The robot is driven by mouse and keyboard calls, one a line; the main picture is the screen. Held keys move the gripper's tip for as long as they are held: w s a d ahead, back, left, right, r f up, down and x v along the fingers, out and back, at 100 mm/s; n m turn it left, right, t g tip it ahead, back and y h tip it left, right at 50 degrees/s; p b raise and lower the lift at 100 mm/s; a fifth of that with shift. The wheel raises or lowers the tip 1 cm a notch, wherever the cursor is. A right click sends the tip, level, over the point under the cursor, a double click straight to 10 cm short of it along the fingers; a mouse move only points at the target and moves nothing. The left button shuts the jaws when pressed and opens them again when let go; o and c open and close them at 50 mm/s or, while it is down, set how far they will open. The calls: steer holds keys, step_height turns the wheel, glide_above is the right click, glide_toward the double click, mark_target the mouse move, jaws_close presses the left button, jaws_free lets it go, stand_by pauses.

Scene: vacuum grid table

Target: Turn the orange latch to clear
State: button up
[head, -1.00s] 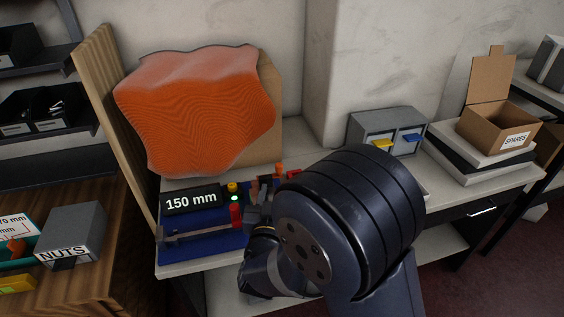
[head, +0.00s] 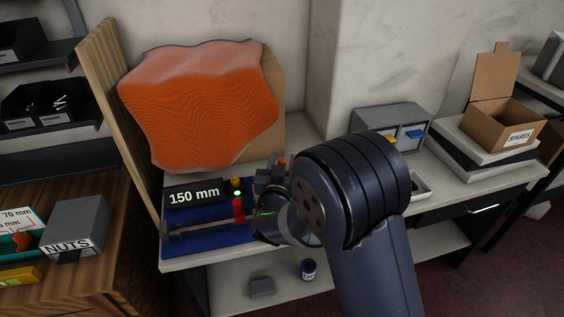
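A small orange piece (head: 281,161), possibly the latch, shows just above my gripper (head: 270,178) at the back of the light bench. Its shape and turn angle cannot be read, and the rest of it is hidden. My gripper reaches in over the right end of the blue fixture (head: 215,241), with my wrist and arm in front. Its fingers are dark, small and partly covered, so I cannot tell whether they are open, shut or touching the orange piece.
A black "150 mm" display (head: 195,195), a lit green lamp (head: 237,194) and a red block (head: 238,208) sit left of my gripper. A large orange rippled sheet (head: 200,105) stands behind. Grey drawers (head: 390,122) stand right. A can (head: 309,269) lies below on the shelf.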

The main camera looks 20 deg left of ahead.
jaws_close()
steer(key=shift+w+f+n+y+b, duration=0.15)
steer(key=shift+n+y+b, duration=0.35)
steer(key=shift+b, duration=0.5)
steer(key=shift+w+a+r+g+y+b, duration=0.1)
steer(key=shift+a+r+g+y+b, duration=0.1)
steer(key=shift+g+y+b, duration=0.25)
steer(key=shift+n, duration=0.3)
steer(key=shift+o, duration=0.6)
jaws_free()
steer(key=v, duration=1)
steer(key=shift+s+d+f, duration=0.15)
steer(key=shift+s+d, duration=0.05)
steer(key=shift+s, duration=0.15)
steer(key=shift+w, duration=0.1)
